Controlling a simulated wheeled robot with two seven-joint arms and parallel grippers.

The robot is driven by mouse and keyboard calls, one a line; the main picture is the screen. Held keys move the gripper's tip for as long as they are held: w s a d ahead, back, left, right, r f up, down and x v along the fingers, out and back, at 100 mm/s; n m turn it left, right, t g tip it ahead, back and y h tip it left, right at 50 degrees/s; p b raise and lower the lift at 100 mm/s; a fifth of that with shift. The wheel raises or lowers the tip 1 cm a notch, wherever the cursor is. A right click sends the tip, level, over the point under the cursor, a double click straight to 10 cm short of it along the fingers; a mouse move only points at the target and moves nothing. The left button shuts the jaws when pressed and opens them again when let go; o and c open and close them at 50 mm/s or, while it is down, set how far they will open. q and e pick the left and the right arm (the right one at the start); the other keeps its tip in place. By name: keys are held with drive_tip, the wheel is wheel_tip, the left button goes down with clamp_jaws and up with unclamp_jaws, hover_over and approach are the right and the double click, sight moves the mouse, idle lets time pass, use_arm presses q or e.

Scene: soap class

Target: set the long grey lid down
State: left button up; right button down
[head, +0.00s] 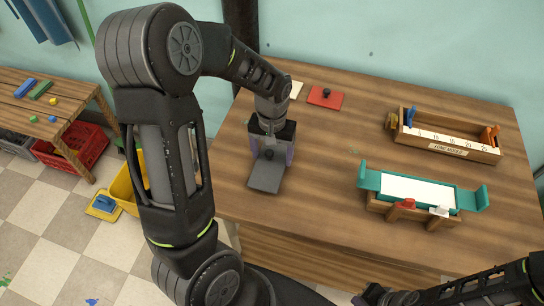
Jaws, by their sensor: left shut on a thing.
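The grey lid (266,177) is a flat plate with a dark knob. It is at the left part of the wooden table (340,150), near the table's left edge. My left gripper (271,154) points down over the lid and is shut on it at the knob. I cannot tell whether the lid touches the table top or hangs just above it. My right gripper (388,297) shows only partly at the bottom edge, well away from the lid, and its jaws are unclear.
A red lid (319,101) with a black knob and a pale piece (296,89) lie behind. A long wooden mould (450,148) and a teal liner with white filling (371,180) in a wooden mould stand right. The table's middle is clear. A yellow crate (122,190) is left.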

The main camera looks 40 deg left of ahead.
sight(272, 153)
use_arm(q)
drive_tip(key=shift+f, duration=1.05)
drive_tip(key=shift+f, duration=0.15)
drive_tip(key=o, duration=1.4)
wheel_tip(272, 153, up, 12)
drive_tip(key=shift+r, duration=0.2)
